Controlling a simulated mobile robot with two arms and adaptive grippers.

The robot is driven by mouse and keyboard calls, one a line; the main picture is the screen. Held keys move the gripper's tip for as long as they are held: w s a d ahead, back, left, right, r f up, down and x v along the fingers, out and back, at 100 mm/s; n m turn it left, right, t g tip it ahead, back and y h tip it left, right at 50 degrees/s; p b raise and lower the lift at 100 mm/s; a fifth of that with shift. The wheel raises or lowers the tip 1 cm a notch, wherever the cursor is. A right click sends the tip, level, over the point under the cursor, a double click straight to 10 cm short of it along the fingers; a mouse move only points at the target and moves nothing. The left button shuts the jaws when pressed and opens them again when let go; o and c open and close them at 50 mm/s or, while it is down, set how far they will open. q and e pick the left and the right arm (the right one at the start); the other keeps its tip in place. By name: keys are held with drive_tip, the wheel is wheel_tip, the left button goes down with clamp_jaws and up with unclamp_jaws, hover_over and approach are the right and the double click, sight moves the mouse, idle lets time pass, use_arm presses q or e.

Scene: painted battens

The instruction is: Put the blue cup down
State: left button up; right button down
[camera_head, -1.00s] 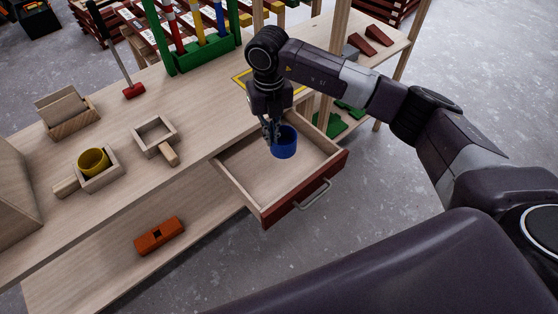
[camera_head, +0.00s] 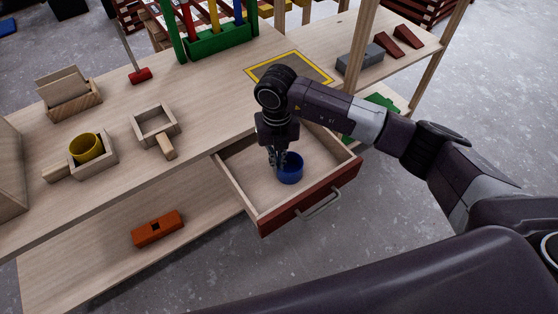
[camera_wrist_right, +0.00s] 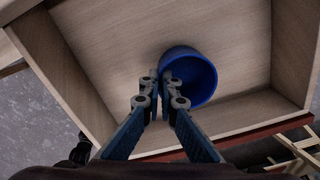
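The blue cup (camera_head: 291,169) is upright inside the open drawer (camera_head: 248,192), near its red front. My right gripper (camera_head: 279,160) points down at the cup's left side. In the right wrist view the gripper (camera_wrist_right: 160,82) is closed on the near-left wall of the cup (camera_wrist_right: 202,72), one finger on each side of the rim. The cup's base is at or close to the drawer floor; I cannot tell whether it touches. My left gripper is out of view.
The drawer floor around the cup is bare. On the bench stand a yellow cup (camera_head: 85,147) in a wooden holder, an empty wooden holder (camera_head: 155,122), a green rack (camera_head: 222,42) and a yellow-bordered square (camera_head: 312,66). An orange block (camera_head: 158,228) lies on the lower shelf.

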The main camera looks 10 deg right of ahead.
drive_tip(key=shift+s+a+f, duration=0.1)
drive_tip(key=shift+a+f, duration=0.05)
drive_tip(key=c, duration=2.2)
unclamp_jaws()
drive_tip(key=shift+c, duration=0.2)
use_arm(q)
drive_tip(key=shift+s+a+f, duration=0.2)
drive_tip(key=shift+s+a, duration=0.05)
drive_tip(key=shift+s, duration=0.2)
use_arm(e)
drive_tip(key=shift+o, duration=0.4)
drive_tip(key=shift+r, duration=0.5)
use_arm(q)
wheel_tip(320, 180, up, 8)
drive_tip(key=p, duration=0.7)
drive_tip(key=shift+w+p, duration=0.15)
drive_tip(key=shift+p, duration=0.15)
use_arm(e)
wheel_tip(320, 180, up, 12)
drive_tip(key=shift+f, duration=0.25)
